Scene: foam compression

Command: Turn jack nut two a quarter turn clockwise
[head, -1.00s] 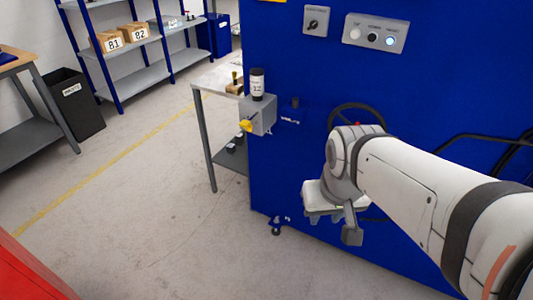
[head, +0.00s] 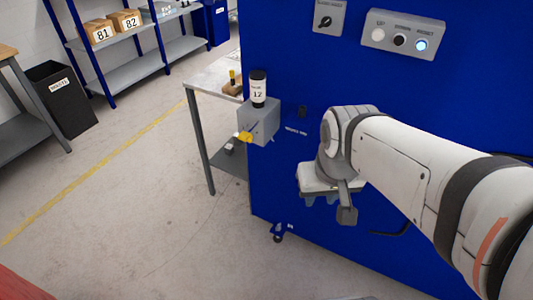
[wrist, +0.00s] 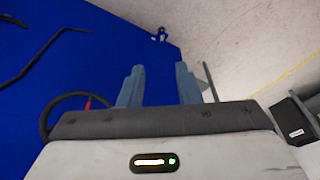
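A small jack foot (head: 278,231) with a bracket and a small unreadable label sits at the lower front corner of the blue machine (head: 290,180), just above the floor. It also shows in the wrist view as a small fitting (wrist: 160,34), beyond my fingertips and roughly between them. Its nut is too small to make out, and I cannot read which number it bears. My gripper (head: 319,200) hangs to the right of and above the foot, apart from it. In the wrist view its two fingers (wrist: 160,83) stand apart with nothing between them.
A workbench (head: 215,80) stands behind. A handwheel (wrist: 62,108) and a black cable (wrist: 38,50) lie left in the wrist view.

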